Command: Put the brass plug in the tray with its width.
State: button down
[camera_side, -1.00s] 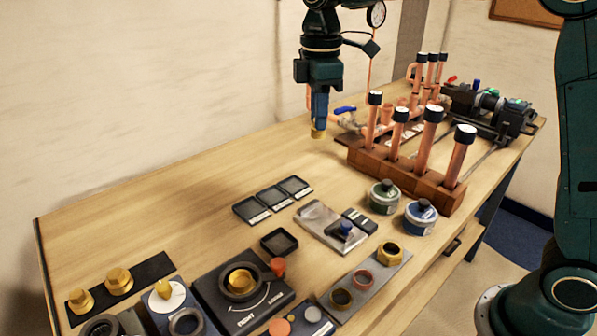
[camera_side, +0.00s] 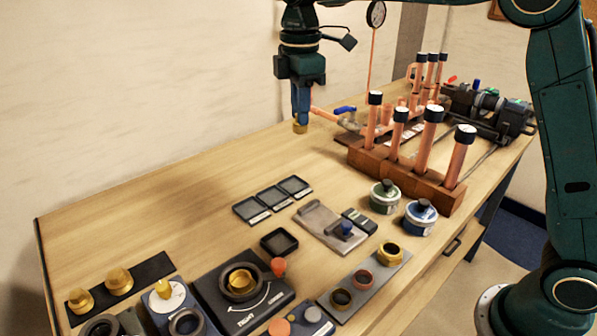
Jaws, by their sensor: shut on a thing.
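My gripper (camera_side: 300,118) is shut on a small brass plug (camera_side: 300,127) and holds it in the air above the back of the bench, left of the copper pipes. Three small black labelled trays stand in a row on the bench, lower and to the left: the left tray (camera_side: 250,211), the middle tray (camera_side: 272,199) and the right tray (camera_side: 295,187). All three look empty. Their labels are too small to read. A separate small dark tray (camera_side: 279,241) sits nearer the camera and also looks empty.
A wooden rack (camera_side: 400,172) with upright copper pipes stands right of the gripper. Fixtures and brass fittings fill the near edge. The bench's left middle is clear.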

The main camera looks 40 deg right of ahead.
jog(key=w+a+n, duration=0.7)
jog(key=w+a, duration=0.1)
jog(key=w, duration=0.1)
jog(key=shift+f, duration=0.45)
jog(key=shift+f, duration=0.2)
send_over(250, 210)
notch_tip(250, 210, down, 20)
jog(key=shift+w+r, duration=0.1)
jog(key=shift+r, duration=0.05)
dwell(0.7)
jog(key=c, duration=1.3)
grip_release()
